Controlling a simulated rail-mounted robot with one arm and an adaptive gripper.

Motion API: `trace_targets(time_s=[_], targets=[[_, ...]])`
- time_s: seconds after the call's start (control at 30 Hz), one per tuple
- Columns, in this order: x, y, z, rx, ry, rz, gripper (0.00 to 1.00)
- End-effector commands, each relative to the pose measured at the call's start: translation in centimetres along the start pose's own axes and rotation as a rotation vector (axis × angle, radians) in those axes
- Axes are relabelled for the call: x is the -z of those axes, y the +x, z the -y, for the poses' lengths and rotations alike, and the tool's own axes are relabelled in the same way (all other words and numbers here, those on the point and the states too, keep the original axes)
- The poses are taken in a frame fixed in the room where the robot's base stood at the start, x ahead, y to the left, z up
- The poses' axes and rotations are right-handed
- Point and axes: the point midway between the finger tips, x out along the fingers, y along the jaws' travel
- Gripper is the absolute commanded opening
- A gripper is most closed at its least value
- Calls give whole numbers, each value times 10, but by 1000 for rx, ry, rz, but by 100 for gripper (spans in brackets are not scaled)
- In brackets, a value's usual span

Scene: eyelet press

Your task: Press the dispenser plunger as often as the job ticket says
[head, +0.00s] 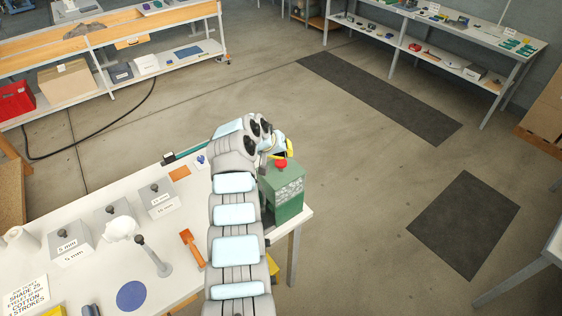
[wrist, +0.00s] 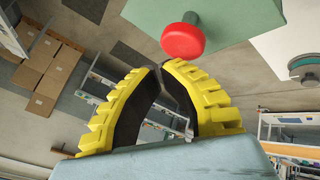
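The dispenser is a green box (head: 284,196) with a pale speckled band, standing at the right end of the white table. Its red plunger (head: 281,163) is on top; in the wrist view the plunger (wrist: 183,40) stands out on its stem from the green top (wrist: 235,14). My gripper (wrist: 162,67) has yellow-backed black fingers whose tips meet with nothing between them. The tips are close to the plunger, with no clear contact. In the head view only a bit of yellow finger shows behind my wrist. The job ticket (head: 26,296) lies at lower left; "COTTON" and "STROKES" are readable, the number is unclear.
On the white table (head: 195,290) are labelled grey boxes (head: 158,197), an orange scoop (head: 191,247), a grey lever tool (head: 153,256) and a blue disc (head: 131,295). Shelves stand behind. Open floor lies right of the dispenser.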

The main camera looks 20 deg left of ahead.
Motion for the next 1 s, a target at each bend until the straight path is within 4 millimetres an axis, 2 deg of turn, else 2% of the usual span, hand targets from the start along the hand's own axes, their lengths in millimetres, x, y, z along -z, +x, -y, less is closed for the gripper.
trace_targets(time_s=[0.17, 0.7, 1.0], targets=[[2, -4, -2, 0, 0, -1, 0], [21, -37, -20, 0, 0, -1, 0], [22, -40, -21, 0, -1, 0, 0]])
